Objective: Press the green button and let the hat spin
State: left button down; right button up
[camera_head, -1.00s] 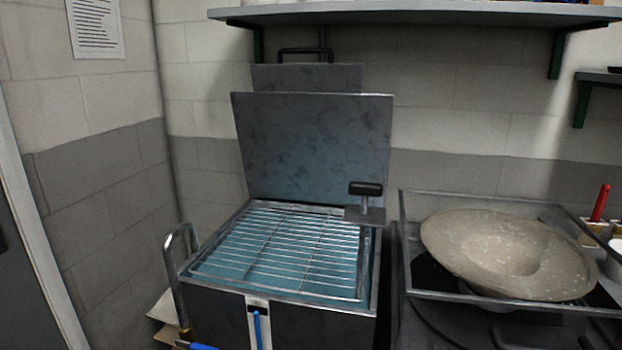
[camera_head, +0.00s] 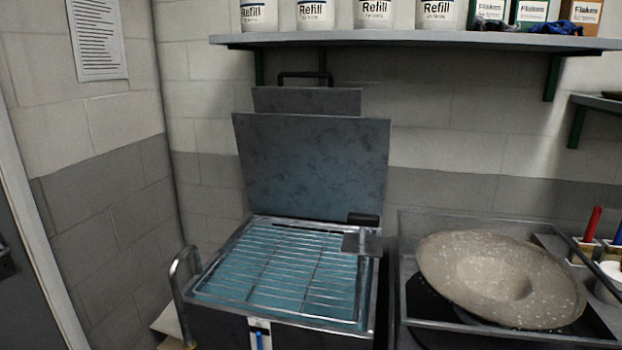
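A grey-brown speckled hat (camera_head: 498,278) with a wide brim and a hollow in its middle rests tilted on the tray-like machine (camera_head: 404,268) at the right. I see no green button in view. Neither of my grippers is in view.
An open metal box with a wire rack (camera_head: 282,268) stands in the middle, its dark lid (camera_head: 312,165) raised behind. A shelf (camera_head: 400,41) with tubs and boxes is above. Red and blue handled tools (camera_head: 590,222) stand at the far right. A grey door (camera_head: 18,285) is at the left.

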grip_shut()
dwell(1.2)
